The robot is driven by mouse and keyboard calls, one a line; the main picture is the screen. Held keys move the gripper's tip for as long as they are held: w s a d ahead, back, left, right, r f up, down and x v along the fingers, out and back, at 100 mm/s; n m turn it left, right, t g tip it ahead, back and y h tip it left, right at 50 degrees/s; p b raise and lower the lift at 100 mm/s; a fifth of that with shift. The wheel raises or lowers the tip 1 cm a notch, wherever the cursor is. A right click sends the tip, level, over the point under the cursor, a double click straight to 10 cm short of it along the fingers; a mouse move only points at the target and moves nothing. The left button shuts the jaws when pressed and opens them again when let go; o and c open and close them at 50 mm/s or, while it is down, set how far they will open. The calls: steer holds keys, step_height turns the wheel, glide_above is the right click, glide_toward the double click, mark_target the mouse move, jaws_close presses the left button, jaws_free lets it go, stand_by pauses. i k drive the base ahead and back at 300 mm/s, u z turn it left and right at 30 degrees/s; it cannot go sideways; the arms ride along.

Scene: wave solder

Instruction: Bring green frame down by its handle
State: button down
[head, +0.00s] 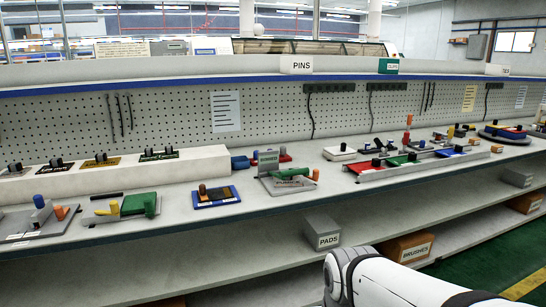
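Several green parts stand on the bench in the head view, and I cannot tell surely which is the green frame. To the left, a grey plate (95,219) carries a green block (134,204) with a green upright cylinder (150,205) and a yellow post (114,207). A flat green plate (398,161) with a dark knob lies in a row at the right. My gripper is out of view.
A blue fixture (216,197) sits between the two green-part fixtures. A white raised ledge (190,167) with several knobbed plates runs behind at left. A pegboard (170,112) backs the bench. The lower shelf holds a PADS box (321,233) and a BRUSHES box (404,248).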

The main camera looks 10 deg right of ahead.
mark_target(282, 175)
steer(key=z, duration=0.1)
steer(key=i, duration=1.45)
steer(key=u, duration=0.45)
steer(key=k, duration=0.65)
steer(key=u, duration=0.2)
steer(key=i, duration=0.7)
steer(key=z, duration=0.15)
